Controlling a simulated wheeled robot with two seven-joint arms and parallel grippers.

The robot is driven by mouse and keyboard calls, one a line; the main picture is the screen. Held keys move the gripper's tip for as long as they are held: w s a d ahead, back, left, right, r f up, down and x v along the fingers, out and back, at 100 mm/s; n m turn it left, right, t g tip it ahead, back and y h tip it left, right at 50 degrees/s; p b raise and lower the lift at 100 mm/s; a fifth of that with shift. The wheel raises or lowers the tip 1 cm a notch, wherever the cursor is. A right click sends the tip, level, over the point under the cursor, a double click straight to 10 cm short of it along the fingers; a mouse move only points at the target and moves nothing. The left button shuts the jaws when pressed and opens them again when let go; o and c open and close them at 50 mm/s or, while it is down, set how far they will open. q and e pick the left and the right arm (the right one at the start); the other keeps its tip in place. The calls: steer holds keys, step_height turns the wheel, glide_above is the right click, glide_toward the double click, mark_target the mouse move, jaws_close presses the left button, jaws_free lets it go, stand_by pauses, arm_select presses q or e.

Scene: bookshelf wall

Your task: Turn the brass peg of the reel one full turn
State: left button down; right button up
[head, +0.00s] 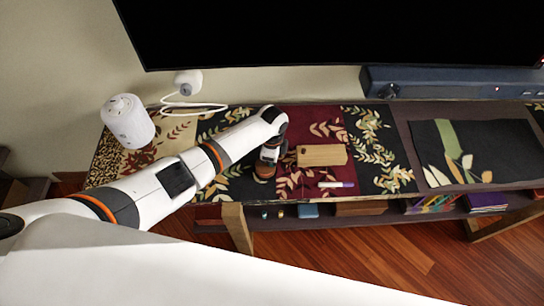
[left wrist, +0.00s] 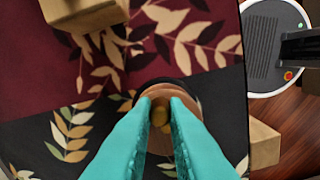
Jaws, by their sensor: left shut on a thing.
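The reel (head: 264,171) is a small round brown piece on the patterned cloth, left of the wooden block, mostly hidden under my left gripper (head: 270,153) in the head view. In the left wrist view the reel (left wrist: 196,84) shows as a brown disc behind the teal fingers. The brass peg (left wrist: 161,111) is a small golden knob on it, with a finger pressed on each side. My left gripper (left wrist: 160,104) is shut on the peg. Most of the peg and the reel's near side are hidden by the fingers. My right gripper is not in view.
A wooden block (head: 321,155) lies close right of the reel, with a white and purple marker (head: 336,184) in front. A white cylinder (head: 128,121) stands at the left end. A screen (head: 340,30) and dark soundbar (head: 450,82) are behind. Small items sit on the lower shelf.

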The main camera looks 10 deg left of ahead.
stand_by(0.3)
arm_select(q)
steer(key=c, duration=1.4)
jaws_free()
steer(key=shift+c, duration=0.2)
step_height(320, 180, up, 12)
steer(key=shift+b, duration=0.35)
